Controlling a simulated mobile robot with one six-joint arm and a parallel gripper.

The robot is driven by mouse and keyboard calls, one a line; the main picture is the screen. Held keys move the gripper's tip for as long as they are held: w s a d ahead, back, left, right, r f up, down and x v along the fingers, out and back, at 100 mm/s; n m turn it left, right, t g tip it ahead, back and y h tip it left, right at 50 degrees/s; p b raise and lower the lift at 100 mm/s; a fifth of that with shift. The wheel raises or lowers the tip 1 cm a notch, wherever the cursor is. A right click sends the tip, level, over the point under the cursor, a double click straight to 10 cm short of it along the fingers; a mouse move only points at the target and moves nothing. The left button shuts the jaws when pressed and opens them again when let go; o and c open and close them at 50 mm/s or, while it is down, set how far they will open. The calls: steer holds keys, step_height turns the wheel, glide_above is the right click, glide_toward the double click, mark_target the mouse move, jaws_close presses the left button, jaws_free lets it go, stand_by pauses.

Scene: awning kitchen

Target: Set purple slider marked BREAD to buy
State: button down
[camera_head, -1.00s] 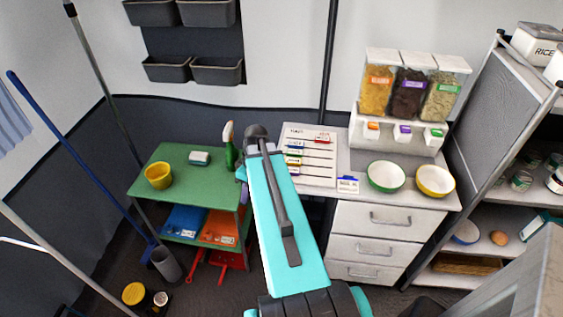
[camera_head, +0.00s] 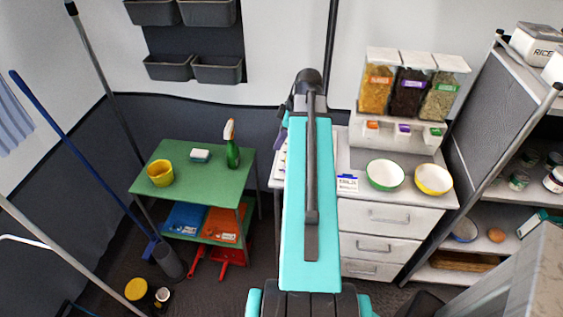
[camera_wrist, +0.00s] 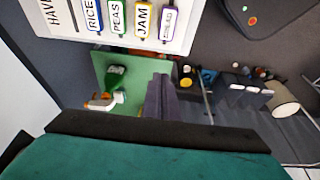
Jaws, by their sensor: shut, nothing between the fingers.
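The slider board (camera_wrist: 75,28) shows at the top of the wrist view, with a HAVE heading at its left. The purple-edged slider (camera_wrist: 168,22) is last in the row, at the right; its small lettering is hard to read. It sits at the board's near edge, level with the other sliders, on the HAVE side. My gripper (camera_wrist: 161,82) is shut and empty, its dark fingers below the purple slider in the picture and apart from it.
Blue RICE (camera_wrist: 93,15), green PEAS (camera_wrist: 117,17) and yellow JAM (camera_wrist: 142,18) sliders stand beside the purple one. A green table (camera_head: 180,190) with a spray bottle (camera_head: 232,150) is at left. Bowls (camera_head: 385,174) and a food dispenser (camera_head: 408,90) stand right of the board.

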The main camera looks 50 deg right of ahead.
steer(key=shift+f, duration=0.1)
steer(key=shift+s+d+f+p, duration=0.15)
steer(key=shift+f+p, duration=1)
steer(key=shift+f, duration=1.15)
steer(key=shift+s+f+p, duration=0.15)
steer(key=shift+f+p, duration=1)
steer(key=shift+f, duration=1.15)
